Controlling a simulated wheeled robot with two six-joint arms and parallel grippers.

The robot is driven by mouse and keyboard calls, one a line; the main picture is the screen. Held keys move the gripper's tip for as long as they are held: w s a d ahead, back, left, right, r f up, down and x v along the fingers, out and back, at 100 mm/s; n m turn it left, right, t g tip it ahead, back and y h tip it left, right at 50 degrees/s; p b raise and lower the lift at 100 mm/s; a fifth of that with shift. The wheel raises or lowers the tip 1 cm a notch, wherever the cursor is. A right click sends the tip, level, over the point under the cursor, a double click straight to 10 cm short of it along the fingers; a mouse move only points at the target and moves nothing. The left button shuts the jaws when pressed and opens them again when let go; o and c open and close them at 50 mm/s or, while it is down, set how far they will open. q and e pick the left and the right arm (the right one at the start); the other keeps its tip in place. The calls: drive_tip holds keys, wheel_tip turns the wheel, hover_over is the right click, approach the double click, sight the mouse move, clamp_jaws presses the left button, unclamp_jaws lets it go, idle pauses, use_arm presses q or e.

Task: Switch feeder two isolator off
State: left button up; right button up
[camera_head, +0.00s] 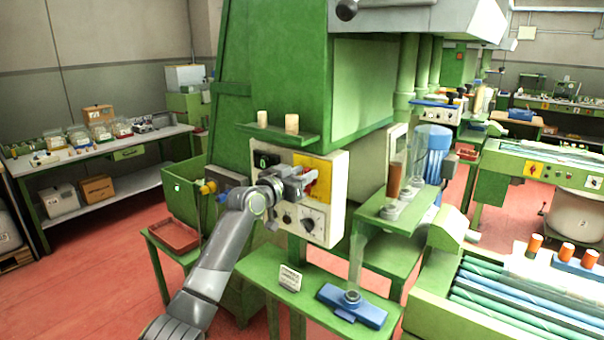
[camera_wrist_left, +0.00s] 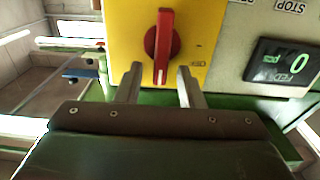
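A red rotary handle (camera_wrist_left: 163,45) sits on a yellow plate (camera_wrist_left: 210,22) in the left wrist view. The handle stands nearly upright in that view, with a white mark at its lower end. The yellow plate (camera_head: 322,165) also shows on the control box in the head view, where my arm partly hides the handle. My left gripper (camera_wrist_left: 159,84) is open, with one finger on each side of the handle's lower end and visible gaps between. It also shows in the head view (camera_head: 298,180) in front of the box. I cannot read a feeder label. My right gripper is not in view.
The control box (camera_head: 338,205) also has black dials (camera_head: 308,224) below and a dark display (camera_wrist_left: 285,63). A green shelf (camera_head: 277,135) with two corks is above. A green ledge (camera_head: 262,264) with a blue fixture (camera_head: 352,305) lies below.

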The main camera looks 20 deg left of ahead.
use_arm(q)
clamp_jaws()
drive_tip(key=shift+a+n, duration=0.1)
drive_tip(key=shift+n, duration=0.3)
drive_tip(key=f+n+p, duration=0.1)
drive_tip(key=n+p, duration=0.1)
drive_tip(key=n, duration=0.3)
drive_tip(key=a+n+p, duration=0.1)
drive_tip(key=n+p, duration=0.1)
drive_tip(key=n, duration=0.4)
drive_tip(key=w+a+f+n+p, duration=0.1)
drive_tip(key=n+p, duration=0.1)
drive_tip(key=n, duration=0.4)
drive_tip(key=shift+a+f, duration=0.15)
drive_tip(key=shift+f, duration=0.2)
idle(0.4)
drive_tip(key=shift+f, duration=0.1)
